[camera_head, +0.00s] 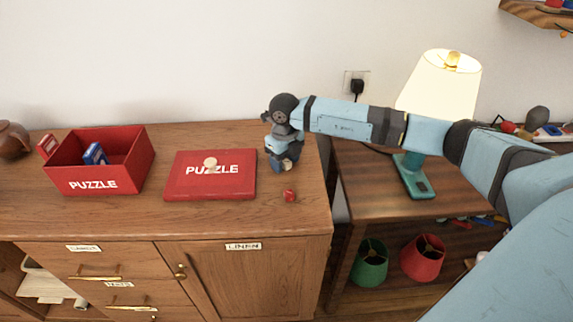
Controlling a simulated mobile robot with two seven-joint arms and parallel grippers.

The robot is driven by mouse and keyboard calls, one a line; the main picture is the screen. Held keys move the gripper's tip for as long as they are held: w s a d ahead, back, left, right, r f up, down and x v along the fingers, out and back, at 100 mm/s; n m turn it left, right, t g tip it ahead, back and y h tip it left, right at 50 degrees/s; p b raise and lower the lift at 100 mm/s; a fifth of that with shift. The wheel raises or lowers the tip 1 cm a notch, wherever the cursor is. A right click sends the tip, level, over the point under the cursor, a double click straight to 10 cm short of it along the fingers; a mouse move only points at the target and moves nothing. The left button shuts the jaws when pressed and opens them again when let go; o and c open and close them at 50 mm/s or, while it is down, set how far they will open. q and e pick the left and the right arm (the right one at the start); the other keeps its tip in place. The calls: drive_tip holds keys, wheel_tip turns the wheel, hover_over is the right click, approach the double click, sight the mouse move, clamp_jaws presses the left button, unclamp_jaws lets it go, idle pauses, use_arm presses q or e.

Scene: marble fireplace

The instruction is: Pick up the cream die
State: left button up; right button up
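A small cream object (210,164), which looks like the cream die, sits on the red puzzle lid (185,187) and covers part of its lettering. My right arm reaches in from the right, and my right gripper (281,165) points down over the cabinet top, to the right of the lid and apart from the cream die. Its fingers are small and dark, so I cannot tell whether they are open or shut. My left gripper is not in view.
A small red die (290,196) lies just in front of my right gripper. An open red puzzle box (130,172) holds blue items at left. A brown pot (13,140) stands at the far left. A lit lamp (439,88) stands on the side table at right.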

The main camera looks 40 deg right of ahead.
sight(285, 160)
drive_tip(key=c, duration=0.9)
wheel_tip(285, 160, up, 20)
drive_tip(key=p, duration=0.1)
